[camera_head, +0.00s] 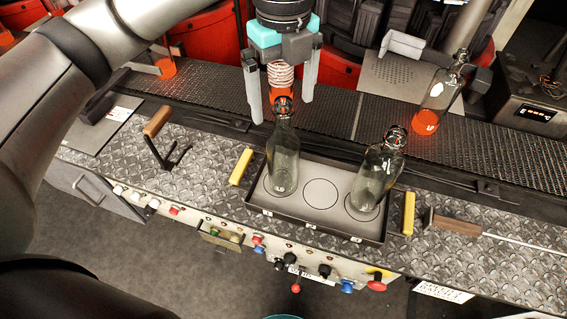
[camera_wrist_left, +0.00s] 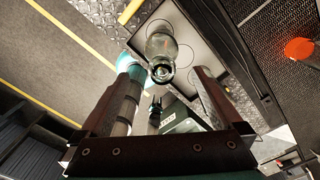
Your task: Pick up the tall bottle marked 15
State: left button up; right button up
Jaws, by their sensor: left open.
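The tray's middle circle is empty. I cannot read a 15 on either bottle. My left gripper (camera_head: 283,98) is open and points down just above and behind the left bottle's top. In the left wrist view a bottle (camera_wrist_left: 161,46) shows mouth-on beyond the open fingers (camera_wrist_left: 165,73), in the tray (camera_wrist_left: 186,30). The fingers do not hold it. My right gripper is not in view.
A bottle with a glowing orange base (camera_head: 430,118) stands on the dark belt (camera_head: 345,105) behind. Yellow handles (camera_head: 241,166) (camera_head: 409,213) flank the tray. A wooden-handled lever (camera_head: 158,122) is at left, a wooden-handled tool (camera_head: 455,223) at right. Buttons line the front panel.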

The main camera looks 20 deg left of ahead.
aim_at(284, 130)
pick_arm(q)
jog(key=f, duration=0.8)
jog(key=shift+w+f, duration=0.15)
jog(key=shift+w, duration=0.05)
grip_shut()
dwell(0.6)
